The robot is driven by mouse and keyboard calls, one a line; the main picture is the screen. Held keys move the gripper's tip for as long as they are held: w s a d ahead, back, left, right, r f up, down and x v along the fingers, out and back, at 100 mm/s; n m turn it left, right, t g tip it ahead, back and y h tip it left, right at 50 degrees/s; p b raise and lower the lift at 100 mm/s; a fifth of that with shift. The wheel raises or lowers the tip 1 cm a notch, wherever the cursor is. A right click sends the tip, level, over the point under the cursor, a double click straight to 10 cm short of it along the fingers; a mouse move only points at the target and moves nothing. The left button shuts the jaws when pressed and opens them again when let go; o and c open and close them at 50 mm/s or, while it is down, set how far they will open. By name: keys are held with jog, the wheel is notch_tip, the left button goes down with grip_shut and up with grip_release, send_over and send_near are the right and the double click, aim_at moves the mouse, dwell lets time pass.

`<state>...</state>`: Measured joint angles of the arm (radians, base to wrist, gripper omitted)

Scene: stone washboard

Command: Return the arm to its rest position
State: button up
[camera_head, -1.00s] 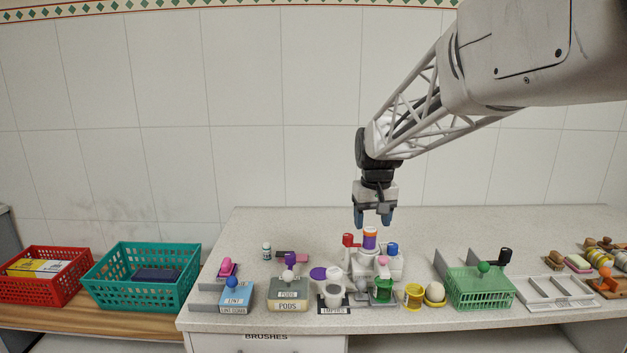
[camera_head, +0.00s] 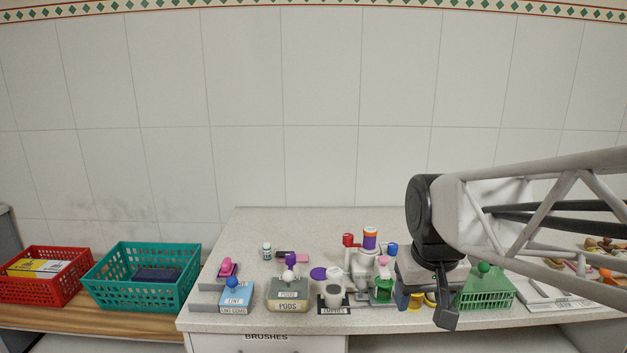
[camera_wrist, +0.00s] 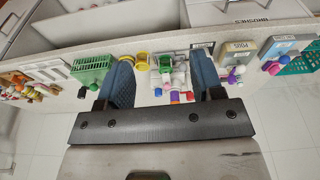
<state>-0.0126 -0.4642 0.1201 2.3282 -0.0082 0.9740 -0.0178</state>
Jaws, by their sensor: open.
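My gripper (camera_head: 424,309) hangs at the right of the counter's middle, in front of the green basket and the yellow cups in the head view. In the wrist view my gripper (camera_wrist: 161,85) shows two blue fingers spread apart with nothing held between them. The counter items show beyond and between the fingers there. My arm reaches in from the right edge of the head view and hides part of the counter's right side.
The speckled counter (camera_head: 262,223) holds a blue box (camera_head: 236,299), a PODS box (camera_head: 288,297), a white caddy (camera_head: 366,262) with coloured lids, and a green basket (camera_head: 487,292). Teal (camera_head: 143,280) and red (camera_head: 42,276) crates stand left. The counter's back left is clear.

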jog(key=s+f, duration=0.4)
jog(key=s, duration=0.7)
jog(key=shift+d+m, duration=0.3)
jog(key=shift+d, duration=0.1)
jog(key=shift+w, duration=0.15)
dwell(1.2)
